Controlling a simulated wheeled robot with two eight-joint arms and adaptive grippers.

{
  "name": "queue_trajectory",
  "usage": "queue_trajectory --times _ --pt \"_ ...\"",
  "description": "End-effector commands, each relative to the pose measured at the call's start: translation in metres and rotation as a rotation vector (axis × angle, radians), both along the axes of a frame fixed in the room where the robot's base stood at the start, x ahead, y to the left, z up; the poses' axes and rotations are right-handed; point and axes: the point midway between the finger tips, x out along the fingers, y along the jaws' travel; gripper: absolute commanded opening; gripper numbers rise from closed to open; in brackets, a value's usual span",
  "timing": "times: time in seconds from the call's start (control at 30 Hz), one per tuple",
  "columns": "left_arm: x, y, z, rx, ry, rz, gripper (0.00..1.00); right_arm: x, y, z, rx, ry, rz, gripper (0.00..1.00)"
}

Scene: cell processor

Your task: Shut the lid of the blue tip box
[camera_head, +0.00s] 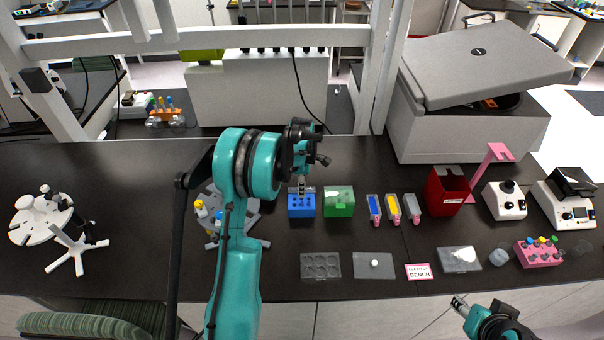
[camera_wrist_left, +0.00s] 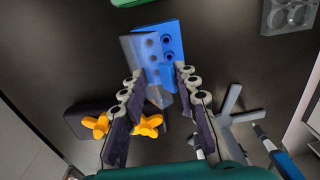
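The blue tip box (camera_head: 301,208) stands on the dark bench, with my left gripper (camera_head: 304,186) just above its back edge in the head view. In the left wrist view the blue box (camera_wrist_left: 172,30) shows dark tip holes, and a greyish translucent lid (camera_wrist_left: 135,47) stands raised along its left side, not flat over the holes. My left gripper (camera_wrist_left: 160,88) has its two fingers apart, with the box and lid beyond the fingertips. Whether a finger touches the lid cannot be told. My right gripper (camera_head: 459,302) is at the bench's front edge, far from the box; its finger gap is unclear.
A green box (camera_head: 338,203) stands close to the right of the blue box. Blue, yellow and grey tubs (camera_head: 393,208) follow further right. A well plate (camera_head: 320,266) lies in front. A grey stand (camera_head: 252,229) with yellow-tipped parts is on the left, behind my arm.

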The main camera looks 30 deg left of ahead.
Motion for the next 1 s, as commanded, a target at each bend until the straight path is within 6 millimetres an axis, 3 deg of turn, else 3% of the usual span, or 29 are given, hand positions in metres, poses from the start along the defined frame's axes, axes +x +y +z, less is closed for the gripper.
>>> queue_trajectory --times 0.27,0.77,1.0 --pt "-0.001 -0.001 0.004 -0.001 0.002 -0.001 0.26 0.000 0.000 0.002 0.000 0.000 0.000 0.46" --pt "-0.016 -0.010 0.049 -0.001 0.001 -0.001 0.26 0.000 0.000 0.025 0.000 0.000 0.000 0.46" --pt "-0.017 -0.011 0.050 -0.001 0.001 -0.001 0.26 0.000 0.000 0.025 0.000 0.000 0.000 0.46"
